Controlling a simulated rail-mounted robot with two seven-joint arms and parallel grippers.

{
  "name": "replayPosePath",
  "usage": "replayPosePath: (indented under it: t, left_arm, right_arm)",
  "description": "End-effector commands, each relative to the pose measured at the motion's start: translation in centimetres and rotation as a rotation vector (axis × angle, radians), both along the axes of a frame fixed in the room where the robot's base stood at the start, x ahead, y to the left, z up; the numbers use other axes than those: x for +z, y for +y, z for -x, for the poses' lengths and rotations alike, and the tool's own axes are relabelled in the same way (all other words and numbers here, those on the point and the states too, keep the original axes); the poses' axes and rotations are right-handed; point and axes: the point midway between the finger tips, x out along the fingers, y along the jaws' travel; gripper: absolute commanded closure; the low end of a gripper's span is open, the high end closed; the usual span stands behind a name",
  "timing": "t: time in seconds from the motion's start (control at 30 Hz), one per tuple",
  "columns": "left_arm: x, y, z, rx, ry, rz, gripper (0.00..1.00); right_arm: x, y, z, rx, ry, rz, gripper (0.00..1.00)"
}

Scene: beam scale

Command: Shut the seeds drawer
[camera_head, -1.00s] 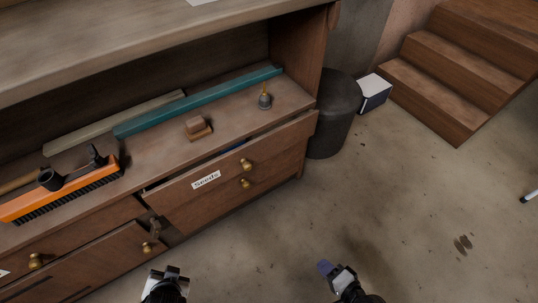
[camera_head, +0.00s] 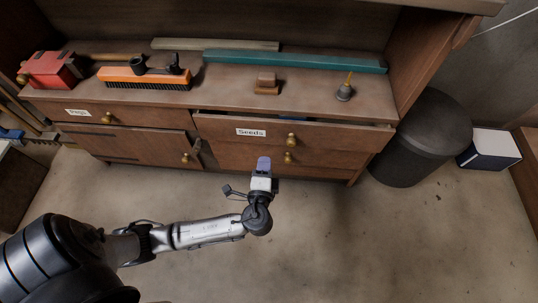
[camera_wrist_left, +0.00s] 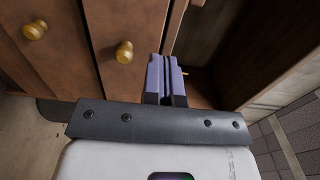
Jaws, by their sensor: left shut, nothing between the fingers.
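The seeds drawer (camera_head: 330,134) is the upper right drawer of the wooden bench, with a white "Seeds" label and a brass knob. It stands slightly open, with a dark gap along its top edge and something blue just visible inside. My left gripper (camera_head: 264,163) has purple fingers, is shut and empty, and is in front of the drawers, below the label in the picture. In the left wrist view the fingers (camera_wrist_left: 166,78) are beside the seeds drawer front (camera_wrist_left: 132,25) and its knob; contact cannot be told. My right gripper is out of view.
A lower drawer (camera_head: 235,157) with its own knob lies beneath. The pegs drawer (camera_head: 140,116) is to the left, above a cabinet door (camera_head: 130,143). A dark bin (camera_head: 415,140) stands right. The front floor is clear.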

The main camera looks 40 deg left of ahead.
Motion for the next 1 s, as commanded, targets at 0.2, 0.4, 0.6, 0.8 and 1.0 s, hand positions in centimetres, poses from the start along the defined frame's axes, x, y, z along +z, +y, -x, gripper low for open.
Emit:
replayPosePath:
  t: [0.2, 0.4, 0.6, 0.8, 1.0]
  left_arm:
    - [-0.2, 2.7, -3.3, 0.002, -0.003, -0.004, 1.00]
    - [-0.2, 4.8, -6.2, 0.002, -0.003, -0.001, 1.00]
    - [-0.2, 6.5, -8.2, 0.002, -0.002, 0.000, 1.00]
    - [-0.1, 7.3, -9.3, 0.002, -0.001, 0.001, 1.00]
    - [0.0, 7.5, -9.6, 0.001, 0.000, 0.002, 1.00]
  right_arm:
    - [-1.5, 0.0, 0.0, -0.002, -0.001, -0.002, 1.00]
    - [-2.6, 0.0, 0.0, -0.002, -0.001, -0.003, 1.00]
    - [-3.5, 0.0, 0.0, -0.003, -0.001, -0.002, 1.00]
    - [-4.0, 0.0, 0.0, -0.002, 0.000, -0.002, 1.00]
    - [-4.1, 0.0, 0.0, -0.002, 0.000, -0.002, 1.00]
